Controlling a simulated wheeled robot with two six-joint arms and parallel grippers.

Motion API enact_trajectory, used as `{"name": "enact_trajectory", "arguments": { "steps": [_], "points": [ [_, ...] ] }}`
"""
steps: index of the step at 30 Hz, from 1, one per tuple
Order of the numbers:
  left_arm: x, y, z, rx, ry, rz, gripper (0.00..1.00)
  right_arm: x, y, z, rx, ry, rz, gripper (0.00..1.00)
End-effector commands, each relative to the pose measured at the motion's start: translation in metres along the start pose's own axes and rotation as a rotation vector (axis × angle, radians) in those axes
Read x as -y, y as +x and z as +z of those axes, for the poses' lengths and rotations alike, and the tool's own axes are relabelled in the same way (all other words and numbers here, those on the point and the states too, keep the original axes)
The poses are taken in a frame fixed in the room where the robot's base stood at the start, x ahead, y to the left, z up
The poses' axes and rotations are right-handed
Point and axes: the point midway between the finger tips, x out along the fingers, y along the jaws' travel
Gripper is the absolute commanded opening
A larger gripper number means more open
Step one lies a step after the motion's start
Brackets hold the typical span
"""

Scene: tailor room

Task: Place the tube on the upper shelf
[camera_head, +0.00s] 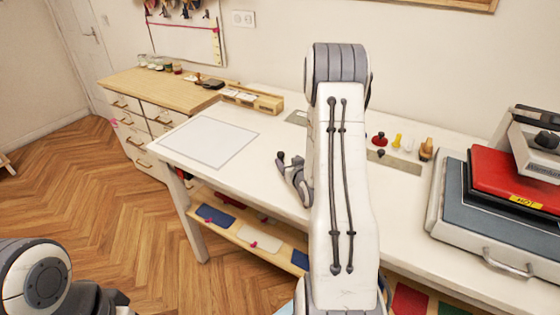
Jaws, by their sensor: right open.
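I cannot make out a tube for certain in the head view. My right arm stands across the middle of the picture and hides part of the white table (265,150). My right gripper (291,160) shows just left of that arm, over the table, partly hidden by the arm. Its jaws are open and I see nothing between them. A wooden lower shelf (237,236) runs under the table, with coloured flat pieces on it. No higher shelf is clearly in view. Part of my left arm is at the bottom left corner; its gripper is not in view.
A heat press (470,215) with a red plate (515,182) stands at the right. Small red, yellow and wooden-handled tools (426,149) stand near the wall. A pale sheet (208,143) lies on the table's left part. A drawer cabinet (160,98) stands behind.

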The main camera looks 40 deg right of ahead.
Motion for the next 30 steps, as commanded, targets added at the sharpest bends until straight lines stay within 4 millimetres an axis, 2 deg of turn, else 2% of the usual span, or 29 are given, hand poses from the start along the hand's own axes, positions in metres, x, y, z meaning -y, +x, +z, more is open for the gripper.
{"name": "enact_trajectory", "arguments": {
  "steps": [3,11,18,22,29,30],
  "points": [
    [0.0,-0.006,0.0,0.0,0.0,0.0,1.0,0.002,0.019,-0.002,0.0,-0.002,-0.004,0.7],
    [-0.001,-0.013,-0.001,0.0,0.0,0.0,1.0,0.004,0.04,-0.003,0.002,-0.001,-0.004,0.7],
    [-0.002,-0.025,-0.001,0.0,0.0,0.0,1.0,0.006,0.073,-0.004,0.002,-0.001,-0.004,0.7],
    [-0.002,-0.026,-0.001,0.0,0.0,0.0,1.0,0.006,0.082,-0.003,0.002,0.0,-0.003,0.7],
    [-0.002,-0.026,-0.001,0.0,0.0,0.0,1.0,0.006,0.083,-0.003,0.002,0.0,-0.003,0.7],
    [-0.002,-0.026,-0.001,0.0,0.0,0.0,1.0,0.006,0.083,-0.003,0.002,0.0,-0.003,0.54]
  ]
}}
